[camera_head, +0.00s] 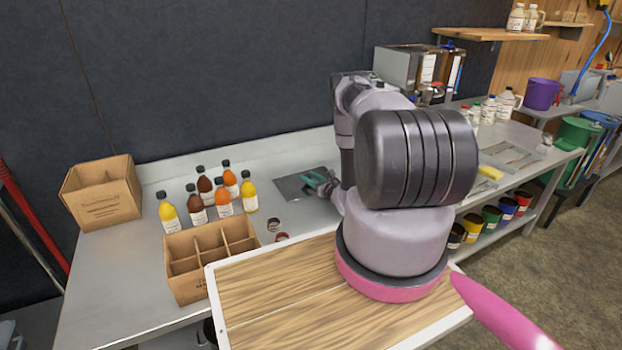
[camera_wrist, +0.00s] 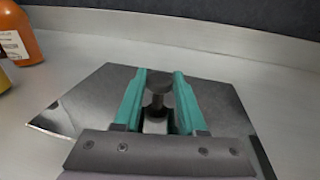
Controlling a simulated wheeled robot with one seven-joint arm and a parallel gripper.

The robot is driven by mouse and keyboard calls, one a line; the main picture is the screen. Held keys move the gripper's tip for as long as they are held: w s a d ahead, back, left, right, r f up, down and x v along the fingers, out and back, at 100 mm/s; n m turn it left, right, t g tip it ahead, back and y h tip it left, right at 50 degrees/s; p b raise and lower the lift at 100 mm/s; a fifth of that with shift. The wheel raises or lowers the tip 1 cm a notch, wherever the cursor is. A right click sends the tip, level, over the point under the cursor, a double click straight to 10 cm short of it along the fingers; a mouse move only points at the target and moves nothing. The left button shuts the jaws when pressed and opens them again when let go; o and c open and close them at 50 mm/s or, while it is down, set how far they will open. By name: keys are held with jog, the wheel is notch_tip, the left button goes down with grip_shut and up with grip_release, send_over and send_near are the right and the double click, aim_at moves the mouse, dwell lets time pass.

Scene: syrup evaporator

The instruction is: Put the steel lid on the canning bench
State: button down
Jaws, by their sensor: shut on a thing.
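The steel lid (camera_head: 297,186) is a flat, dark grey plate with a round knob on top. It lies level over the bare back part of the steel canning bench (camera_head: 110,280). The lid also fills the middle of the wrist view (camera_wrist: 88,98). My gripper (camera_head: 318,181) has teal fingers, shut on the lid's knob, as the wrist view shows (camera_wrist: 157,92). The lid is on or very close above the bench top; I cannot tell whether it touches. My arm hides the bench to the right of the lid.
Several sauce bottles (camera_head: 222,200) stand left of the lid. An open divided carton (camera_head: 200,263) is at the front, and another carton (camera_head: 102,192) at the far left. Small jar lids (camera_head: 273,224) lie nearby. A dark wall (camera_head: 230,70) rises behind the bench.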

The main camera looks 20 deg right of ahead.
jog(key=shift+s+a+f, duration=0.1)
jog(key=shift+f, duration=0.3)
jog(key=shift+s+f, duration=0.1)
jog(key=shift+c, duration=2.4)
grip_release()
jog(key=shift+w+r, duration=0.25)
jog(key=shift+r, duration=0.25)
jog(key=v, duration=1.2)
